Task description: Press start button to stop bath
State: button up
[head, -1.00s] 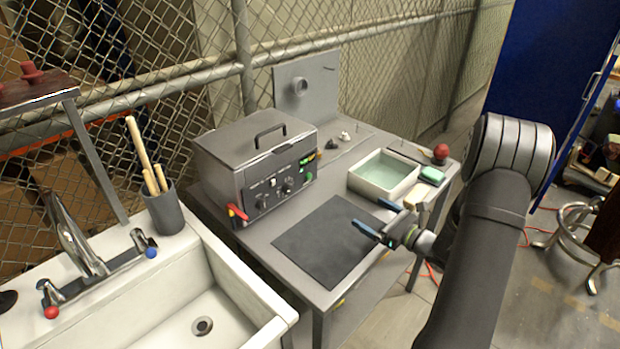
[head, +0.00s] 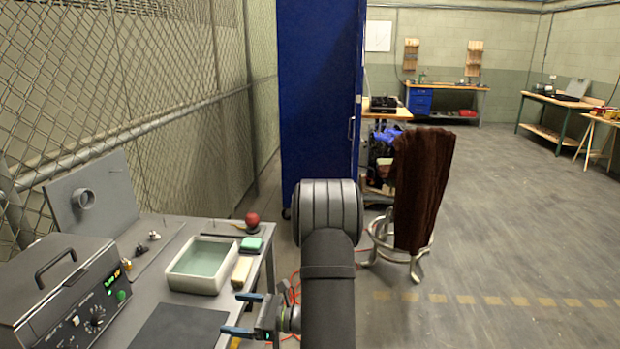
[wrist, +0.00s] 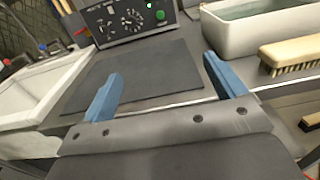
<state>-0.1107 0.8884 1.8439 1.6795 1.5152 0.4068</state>
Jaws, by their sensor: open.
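The bath is a grey metal box (head: 55,290) with a lid and handle, at the lower left of the head view. Its front panel (wrist: 125,20) shows at the top of the wrist view, with knobs and a round green button (wrist: 160,15). In the head view the green button (head: 121,295) sits at the panel's right, below a lit green and yellow display (head: 115,276). My gripper (head: 245,314) is open and empty, over the table's front edge and well apart from the panel. Its blue fingers (wrist: 166,92) also show in the wrist view.
A dark mat (head: 180,328) lies before the box. A white tray of liquid (head: 190,287), a brush (head: 242,270), a green block (head: 251,244) and a red ball (head: 252,219) stand to the right. A sink (wrist: 30,95) is at left in the wrist view.

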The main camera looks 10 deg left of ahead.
grip_shut()
dwell(1.4)
